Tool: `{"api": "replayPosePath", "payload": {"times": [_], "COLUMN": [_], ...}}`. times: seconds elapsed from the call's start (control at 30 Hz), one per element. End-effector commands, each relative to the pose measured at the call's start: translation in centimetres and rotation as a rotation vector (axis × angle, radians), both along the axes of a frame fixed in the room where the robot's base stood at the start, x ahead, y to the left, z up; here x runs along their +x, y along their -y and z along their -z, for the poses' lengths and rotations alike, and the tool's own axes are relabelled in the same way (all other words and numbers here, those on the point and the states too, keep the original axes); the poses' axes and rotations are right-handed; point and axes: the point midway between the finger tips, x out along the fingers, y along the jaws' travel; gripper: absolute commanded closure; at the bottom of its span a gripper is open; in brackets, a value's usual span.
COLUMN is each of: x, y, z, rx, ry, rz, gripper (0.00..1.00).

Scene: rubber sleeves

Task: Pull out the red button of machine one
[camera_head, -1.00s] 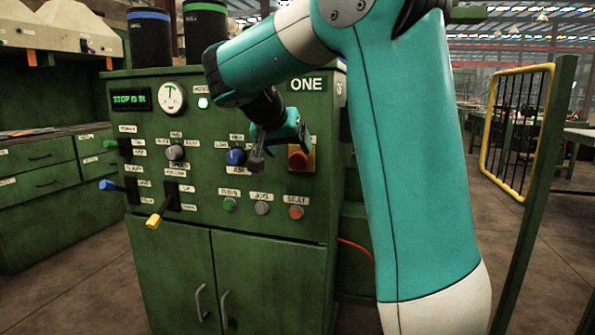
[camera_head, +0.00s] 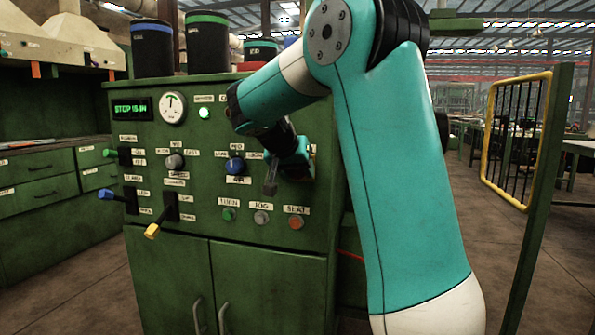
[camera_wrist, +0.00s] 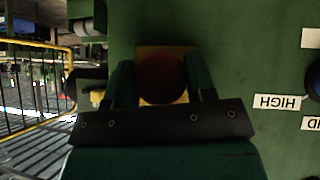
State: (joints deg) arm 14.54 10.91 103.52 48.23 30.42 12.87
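The green machine (camera_head: 270,281) stands in front of me, and its small screen (camera_head: 132,108) reads "STOP IS IN". The red button (camera_wrist: 162,78) is round and dark red in the wrist view, on a yellow-orange plate (camera_wrist: 166,50). In the head view my gripper and arm hide the button. My gripper (camera_wrist: 162,82) is open, with one finger on each side of the button. It also shows at the panel's right side in the head view (camera_head: 286,175). I cannot tell whether the fingers touch the button.
A blue knob (camera_head: 235,165) is left of my gripper. Green, grey and orange buttons sit below it, the orange one (camera_head: 296,222) nearest. A yellow-tipped lever (camera_head: 153,231) sticks out at lower left. A yellow barred gate (camera_head: 515,140) stands at the right.

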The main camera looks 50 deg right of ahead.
Motion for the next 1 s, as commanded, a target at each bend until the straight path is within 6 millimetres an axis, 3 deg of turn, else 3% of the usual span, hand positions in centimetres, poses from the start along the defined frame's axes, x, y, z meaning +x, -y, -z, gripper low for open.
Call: {"api": "replayPosePath", "payload": {"times": [0.3, 0.5, 0.53, 0.63, 1.0], "x": [-0.8, -0.8, -0.8, -0.8, -0.8], "y": [-1.7, -1.8, -1.8, -1.8, -2.0], "z": [-0.1, 0.0, 0.0, 0.0, -0.5], "rx": [-0.001, 0.002, 0.002, 0.002, 0.0], "ry": [-0.001, -0.002, -0.003, -0.002, -0.001], "rz": [0.001, 0.003, 0.003, 0.002, 0.001], "gripper": [0.93, 0.93, 0.48, 0.25, 0.24]}}
